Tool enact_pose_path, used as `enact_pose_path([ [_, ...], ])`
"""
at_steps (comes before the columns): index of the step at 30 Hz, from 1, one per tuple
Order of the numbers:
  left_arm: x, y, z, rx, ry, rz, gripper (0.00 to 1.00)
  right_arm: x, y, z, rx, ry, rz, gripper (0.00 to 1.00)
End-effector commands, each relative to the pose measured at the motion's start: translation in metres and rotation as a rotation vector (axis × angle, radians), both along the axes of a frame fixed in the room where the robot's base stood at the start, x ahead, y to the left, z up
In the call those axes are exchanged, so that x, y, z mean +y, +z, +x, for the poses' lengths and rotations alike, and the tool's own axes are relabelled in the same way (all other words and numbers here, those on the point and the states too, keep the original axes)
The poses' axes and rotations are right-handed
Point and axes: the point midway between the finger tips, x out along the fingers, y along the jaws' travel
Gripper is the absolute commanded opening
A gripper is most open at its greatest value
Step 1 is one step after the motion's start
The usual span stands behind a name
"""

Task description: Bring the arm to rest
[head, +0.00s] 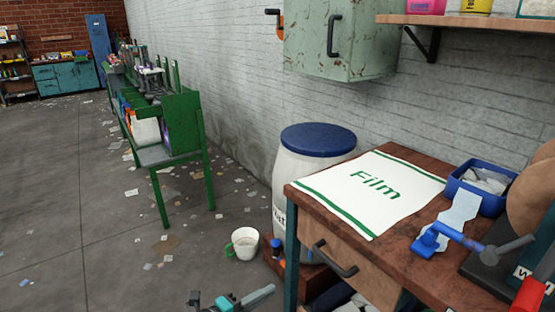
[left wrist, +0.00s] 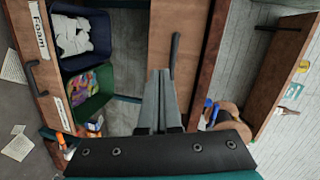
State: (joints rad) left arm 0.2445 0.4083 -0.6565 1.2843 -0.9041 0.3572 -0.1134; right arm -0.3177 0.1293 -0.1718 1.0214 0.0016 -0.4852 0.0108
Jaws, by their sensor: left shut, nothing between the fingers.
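My left gripper (head: 272,289) shows at the bottom edge of the head view, with a teal body and grey fingers. It is low, in front of the wooden workbench (head: 300,202) and apart from it. In the left wrist view the two grey fingers (left wrist: 160,74) lie together, shut and empty. Most of my left arm is outside the head view. My right gripper is in neither view.
A white Film sheet (head: 372,192), a blue bin (head: 481,200) and a blue-handled tool (head: 428,241) are on the bench. A white barrel (head: 303,174) and a cup (head: 243,243) stand beside it. Scrap-littered floor (head: 65,225) is open at left. A green conveyor (head: 180,122) stands along the wall.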

Motion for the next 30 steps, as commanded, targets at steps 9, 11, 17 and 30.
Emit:
enact_pose_path([
  [9, 0.131, -0.17, -0.079, 0.641, 0.74, -0.273, 0.0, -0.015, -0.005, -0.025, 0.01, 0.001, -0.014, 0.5],
  [11, 0.149, -0.198, -0.11, 0.747, 0.865, -0.306, 0.0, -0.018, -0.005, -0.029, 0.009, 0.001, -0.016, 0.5],
  [17, 0.191, -0.272, -0.236, 1.066, 1.252, -0.383, 0.0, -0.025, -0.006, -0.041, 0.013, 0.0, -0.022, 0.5],
  [30, 0.203, -0.313, -0.384, 1.359, 1.631, -0.435, 0.0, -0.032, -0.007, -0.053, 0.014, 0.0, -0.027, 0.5],
])
